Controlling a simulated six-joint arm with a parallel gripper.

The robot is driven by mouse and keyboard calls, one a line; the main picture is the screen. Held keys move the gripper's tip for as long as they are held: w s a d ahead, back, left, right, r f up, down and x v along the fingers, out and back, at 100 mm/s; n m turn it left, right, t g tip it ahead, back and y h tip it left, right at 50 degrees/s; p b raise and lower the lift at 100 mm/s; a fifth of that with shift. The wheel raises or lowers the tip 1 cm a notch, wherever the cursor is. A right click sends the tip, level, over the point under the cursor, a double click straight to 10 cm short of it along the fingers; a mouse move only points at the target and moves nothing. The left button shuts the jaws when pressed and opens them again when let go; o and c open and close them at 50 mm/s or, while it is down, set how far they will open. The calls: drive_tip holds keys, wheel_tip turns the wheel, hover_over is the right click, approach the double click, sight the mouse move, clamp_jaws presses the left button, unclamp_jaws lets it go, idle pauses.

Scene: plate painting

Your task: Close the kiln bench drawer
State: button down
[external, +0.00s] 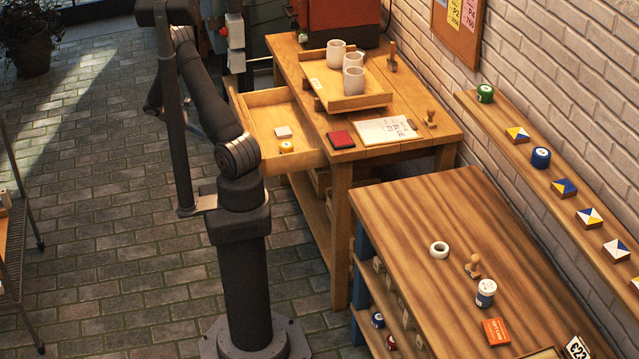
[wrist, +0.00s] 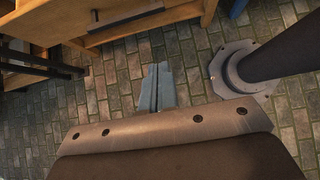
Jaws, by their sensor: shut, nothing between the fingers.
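The kiln bench drawer (external: 262,112) is pulled out to the left of the wooden bench (external: 340,165) in the external view. A small white block and a small yellow-banded jar (external: 286,147) lie in it. In the wrist view the drawer's wooden front (wrist: 140,30) with a dark bar handle (wrist: 125,19) shows at the top. My gripper (wrist: 158,70) is shut and empty, over the brick floor on the outer side of the drawer front. It appears apart from the front. In the external view my arm and a dark post hide most of the gripper.
On the bench stand a wooden tray (external: 375,99) with white cups, a red pad (external: 341,139) and stamps. A second table (external: 420,215) stands at the front right. A dark metal rack (external: 18,235) is at the far left. The floor between is clear.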

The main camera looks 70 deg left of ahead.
drive_tip(key=w+r+x, duration=0.2)
drive_tip(key=x, duration=1)
drive_tip(key=shift+w+f, duration=0.15)
drive_tip(key=shift+w, duration=0.1)
hover_over(293, 141)
drive_tip(key=s, duration=0.1)
drive_tip(key=shift+s+d, duration=0.1)
drive_tip(key=shift+w, duration=0.7)
drive_tip(key=shift+w, duration=0.1)
